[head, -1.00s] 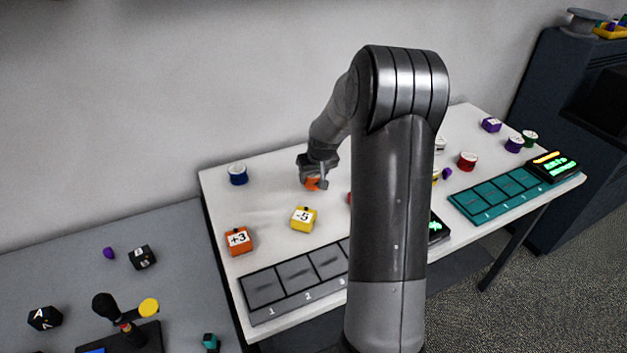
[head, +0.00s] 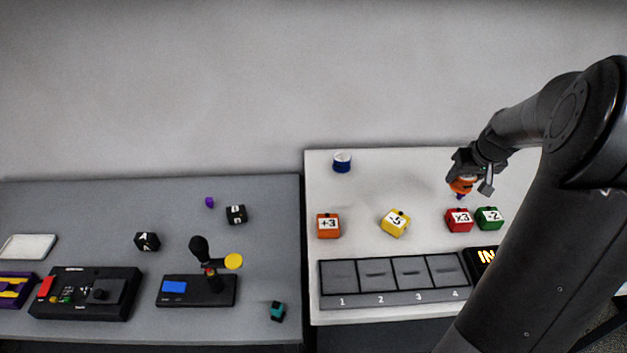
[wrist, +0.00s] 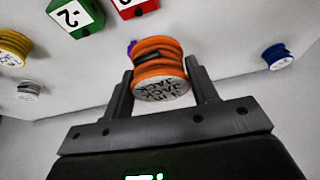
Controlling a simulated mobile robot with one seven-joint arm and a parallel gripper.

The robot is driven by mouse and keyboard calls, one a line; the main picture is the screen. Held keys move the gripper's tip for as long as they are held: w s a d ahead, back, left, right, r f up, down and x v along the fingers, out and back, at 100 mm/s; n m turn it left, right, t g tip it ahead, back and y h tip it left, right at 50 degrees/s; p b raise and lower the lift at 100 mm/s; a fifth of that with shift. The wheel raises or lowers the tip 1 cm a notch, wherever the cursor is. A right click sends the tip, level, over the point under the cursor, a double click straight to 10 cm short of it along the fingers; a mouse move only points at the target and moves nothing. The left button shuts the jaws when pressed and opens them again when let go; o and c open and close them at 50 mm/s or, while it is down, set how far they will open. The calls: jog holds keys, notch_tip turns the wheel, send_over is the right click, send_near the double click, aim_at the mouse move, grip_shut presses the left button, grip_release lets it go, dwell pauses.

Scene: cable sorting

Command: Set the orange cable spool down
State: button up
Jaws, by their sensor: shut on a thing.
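The orange cable spool (head: 462,187) is between the fingers of my gripper (head: 470,182), over the back part of the white table (head: 400,165). In the wrist view the orange spool (wrist: 160,62) shows its ribbed side and a lettered pale end, and my gripper (wrist: 162,85) is shut on it from both sides. I cannot tell how far the spool is above the table.
A blue spool (head: 342,162) stands at the table's back left. A grey table (head: 220,325) with a joystick (head: 208,275) is left. Table between blue spool and gripper is clear.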

jog(key=r, duration=0.4)
jog(key=shift+w+a+r, duration=0.3)
jog(key=shift+w, duration=0.05)
jog(key=w+a+n+y, duration=0.2)
jog(key=w+a+n, duration=0.2)
jog(key=w+a, duration=1.2)
jog(key=w+a+n, duration=0.2)
jog(key=w+a, duration=0.1)
jog(key=a, duration=1.2)
jog(key=w+a+n, duration=0.1)
jog(key=w+a, duration=0.2)
jog(key=a, duration=1.2)
notch_tip(320, 180, down, 15)
jog(key=shift+g+y, duration=0.3)
jog(key=shift+y, duration=0.1)
jog(key=a+f, duration=0.2)
jog(key=a, duration=0.1)
jog(key=w+a+f, duration=0.1)
jog(key=a+f, duration=0.2)
jog(key=a, duration=0.1)
jog(key=a+f, duration=0.2)
jog(key=a, duration=0.2)
jog(key=shift+w+f, duration=0.4)
jog(key=shift+a+f, duration=0.2)
jog(key=shift+f, duration=1.9)
